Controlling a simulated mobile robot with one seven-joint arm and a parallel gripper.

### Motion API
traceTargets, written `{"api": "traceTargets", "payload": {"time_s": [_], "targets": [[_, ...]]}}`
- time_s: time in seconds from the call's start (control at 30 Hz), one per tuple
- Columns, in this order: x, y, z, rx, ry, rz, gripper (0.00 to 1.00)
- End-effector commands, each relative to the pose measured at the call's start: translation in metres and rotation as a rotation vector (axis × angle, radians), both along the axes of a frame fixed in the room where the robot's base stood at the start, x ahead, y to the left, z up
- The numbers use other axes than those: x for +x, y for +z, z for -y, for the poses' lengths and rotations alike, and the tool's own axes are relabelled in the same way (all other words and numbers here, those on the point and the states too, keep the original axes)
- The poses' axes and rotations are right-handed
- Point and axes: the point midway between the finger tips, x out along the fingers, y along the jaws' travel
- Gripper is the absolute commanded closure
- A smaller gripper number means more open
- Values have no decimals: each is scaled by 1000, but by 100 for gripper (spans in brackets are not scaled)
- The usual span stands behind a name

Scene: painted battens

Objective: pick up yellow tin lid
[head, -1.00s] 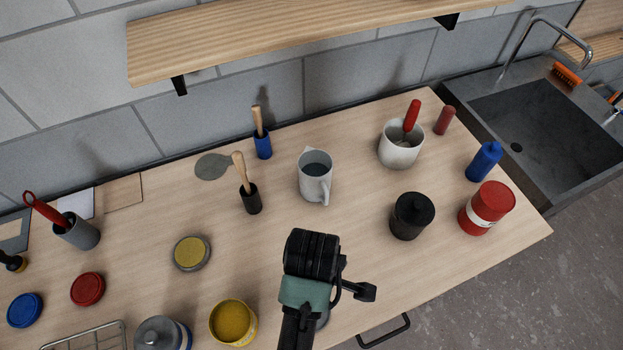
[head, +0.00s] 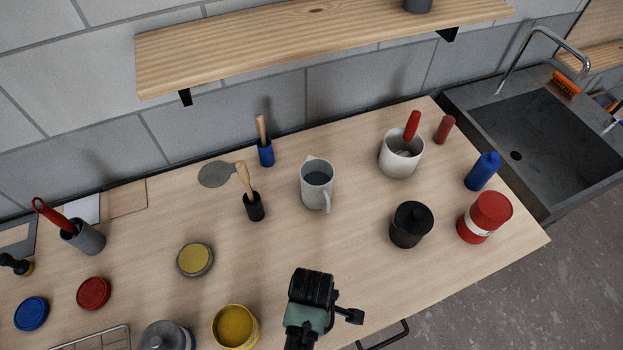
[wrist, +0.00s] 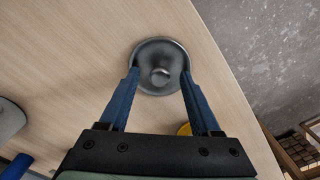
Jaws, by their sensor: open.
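In the head view my gripper (head: 311,290) shows from behind, and the lid is hidden by my arm. The open yellow tin (head: 235,326) stands to the left.
A yellow disc with grey rim (head: 195,259) lies behind the yellow tin. A grey jug (head: 317,184) and black canister (head: 411,224) stand further back. Floor lies beyond the front edge.

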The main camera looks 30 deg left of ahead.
Motion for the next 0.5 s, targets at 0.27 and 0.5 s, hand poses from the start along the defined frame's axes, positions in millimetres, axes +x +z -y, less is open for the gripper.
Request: {"api": "traceTargets", "payload": {"time_s": [0.27, 0.5], "targets": [[0, 0, 0, 0, 0, 0, 75], [0, 1, 0, 0, 0, 0, 100]]}}
